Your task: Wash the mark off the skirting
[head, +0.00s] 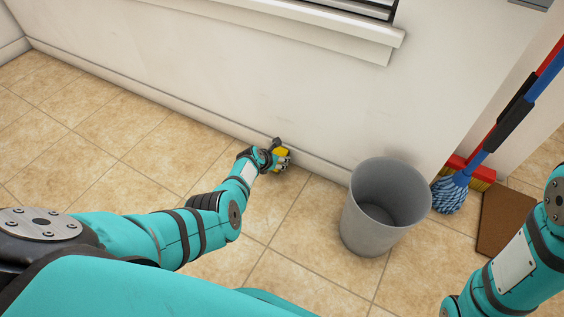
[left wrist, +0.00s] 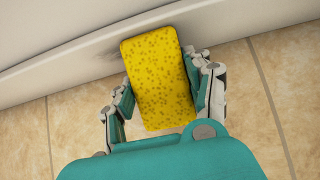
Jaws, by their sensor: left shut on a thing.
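My left gripper (head: 284,160) is low by the wall, shut on a yellow sponge (head: 281,153). In the left wrist view the speckled sponge (left wrist: 160,78) sits between the fingers of the gripper (left wrist: 163,92), its far end overlapping the white skirting (left wrist: 75,58). I cannot tell whether it touches the skirting. A greyish smudge (left wrist: 108,50) shows on the skirting just left of the sponge's far end; the sponge may hide part of it. In the head view the skirting (head: 150,98) runs along the wall's foot. My right gripper is out of view.
A grey bin (head: 361,222) stands on the tiles right of my left gripper. Beyond it are a blue mop (head: 452,190), a red brush (head: 482,174) and a brown mat (head: 505,220). A window sill (head: 310,30) juts out above. The floor left of the gripper is clear.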

